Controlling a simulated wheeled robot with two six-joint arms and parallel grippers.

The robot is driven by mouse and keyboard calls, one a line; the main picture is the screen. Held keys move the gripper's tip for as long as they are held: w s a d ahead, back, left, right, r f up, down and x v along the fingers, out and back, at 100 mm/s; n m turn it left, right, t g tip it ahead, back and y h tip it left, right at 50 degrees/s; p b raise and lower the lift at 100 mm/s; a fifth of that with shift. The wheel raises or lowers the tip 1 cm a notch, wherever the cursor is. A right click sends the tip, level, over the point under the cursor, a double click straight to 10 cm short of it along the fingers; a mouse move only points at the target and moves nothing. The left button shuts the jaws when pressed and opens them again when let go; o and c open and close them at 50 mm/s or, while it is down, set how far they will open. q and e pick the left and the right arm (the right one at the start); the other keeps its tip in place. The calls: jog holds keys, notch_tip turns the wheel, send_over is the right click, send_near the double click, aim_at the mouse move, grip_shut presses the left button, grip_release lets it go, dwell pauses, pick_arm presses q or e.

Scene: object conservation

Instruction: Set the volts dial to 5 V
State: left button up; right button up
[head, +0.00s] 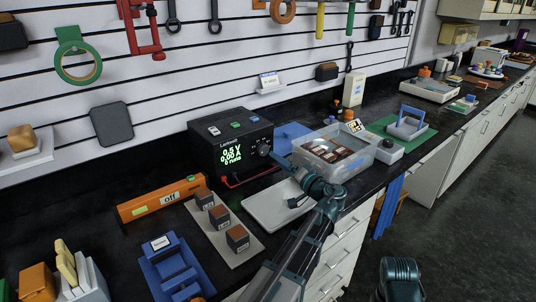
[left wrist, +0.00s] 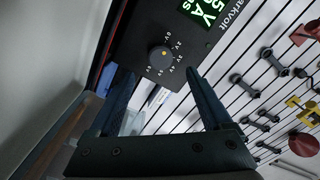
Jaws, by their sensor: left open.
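The black power supply (head: 205,128) stands on the bench against the wall. Its green display reads 0.5 V, 0.00 A. Its round grey volts dial (head: 264,150) is on the right of the front panel. In the left wrist view the dial (left wrist: 159,60) shows a small yellow mark and is ringed by volt labels, some too small to read surely. My right gripper's jaws are not seen.
A clear bin (head: 361,166) with dark items stands just right of my left gripper. A pale grey tray (head: 262,212) lies below it. An orange bar (head: 150,205) marked "off" and several small brown-topped blocks (head: 221,216) are to the left. A red lead (head: 229,184) hangs at the supply's front.

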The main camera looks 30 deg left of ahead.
aim_at(265, 151)
pick_arm(q)
jog(key=x, duration=0.7)
jog(key=shift+a, duration=0.25)
grip_shut()
